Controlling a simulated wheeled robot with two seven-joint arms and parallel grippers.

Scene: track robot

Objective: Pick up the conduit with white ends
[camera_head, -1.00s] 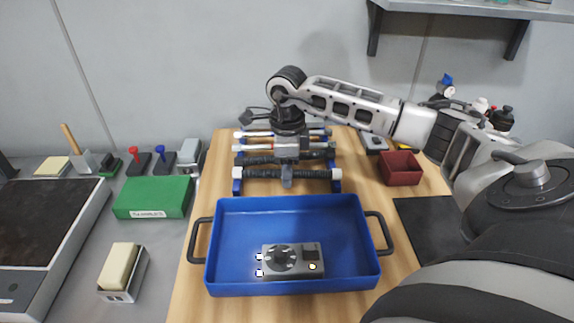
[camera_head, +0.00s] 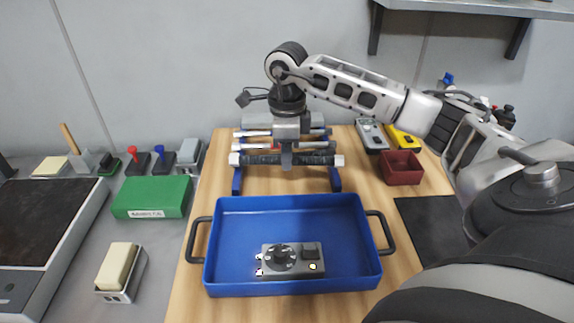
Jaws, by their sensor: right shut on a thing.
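The conduit with white ends (camera_head: 262,159) is a dark ribbed tube with a white cap at each end. It is held level, a little above the front of the blue rack (camera_head: 237,181). My right gripper (camera_head: 287,160) points down and is shut on the conduit near its middle. Other conduits (camera_head: 258,133) lie on the rack behind, partly hidden by my gripper. My left gripper is not in view.
A blue tray (camera_head: 290,215) holding a grey device (camera_head: 291,260) stands in front of the rack. A dark red bin (camera_head: 401,167) stands to the right. A green box (camera_head: 152,197) lies to the left.

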